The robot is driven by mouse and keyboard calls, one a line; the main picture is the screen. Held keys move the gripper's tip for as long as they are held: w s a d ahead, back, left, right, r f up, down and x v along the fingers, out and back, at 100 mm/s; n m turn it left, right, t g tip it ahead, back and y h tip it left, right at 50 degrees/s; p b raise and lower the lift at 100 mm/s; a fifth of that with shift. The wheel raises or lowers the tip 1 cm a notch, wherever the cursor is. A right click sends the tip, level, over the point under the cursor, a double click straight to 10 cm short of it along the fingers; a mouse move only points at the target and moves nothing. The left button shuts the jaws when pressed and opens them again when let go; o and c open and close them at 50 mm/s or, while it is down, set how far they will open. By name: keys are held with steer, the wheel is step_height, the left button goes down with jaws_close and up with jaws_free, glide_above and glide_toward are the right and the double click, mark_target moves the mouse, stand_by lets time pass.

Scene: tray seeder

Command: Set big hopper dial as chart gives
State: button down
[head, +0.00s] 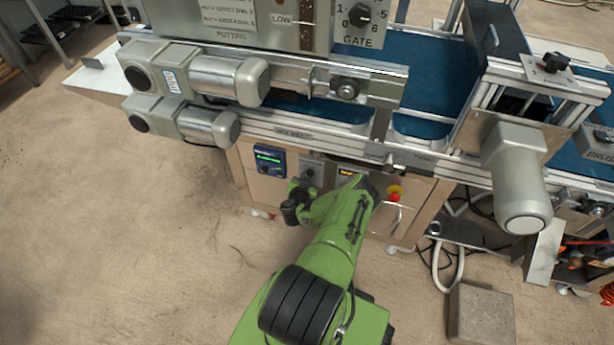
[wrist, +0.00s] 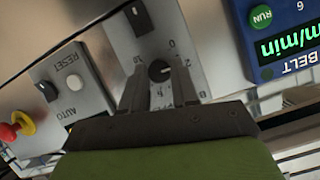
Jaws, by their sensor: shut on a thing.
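A grey hopper body (head: 290,35) at the top of the head view carries a black GATE dial (head: 360,14) with numbers around it; its setting is too small to read. To its left is a white chart plate (head: 228,18) with lines of text naming dial numbers, too small to read surely. My gripper (wrist: 160,84) is down at the lower cabinet, shut on a small black knob (wrist: 160,70) on a grey plate with a number scale. The knob has a white pointer mark. In the head view this plate (head: 311,170) shows beside my wrist.
A blue belt control box (head: 268,160) with a green display stands left of the plate. A RESET/AUTO box (wrist: 72,85) and a red stop button (head: 395,195) are on the other side. Motors (head: 215,80) jut out above. Floor at left is clear.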

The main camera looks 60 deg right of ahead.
steer(key=shift+s+f+m+t+b, duration=0.15)
steer(key=shift+m+t+b, duration=0.1)
steer(key=shift+m+t, duration=0.7)
steer(key=shift+s+r+m+t+b, duration=0.15)
steer(key=shift+m+t, duration=0.4)
steer(key=shift+m, duration=0.7)
steer(key=shift+f, duration=0.1)
steer(key=c, duration=0.8)
jaws_free()
steer(key=shift+c, duration=0.2)
steer(key=p+v, duration=1)
steer(key=v, duration=0.5)
steer(key=shift+s+a+p, duration=0.2)
steer(key=shift+a+p, duration=0.05)
steer(key=shift+p, duration=0.05)
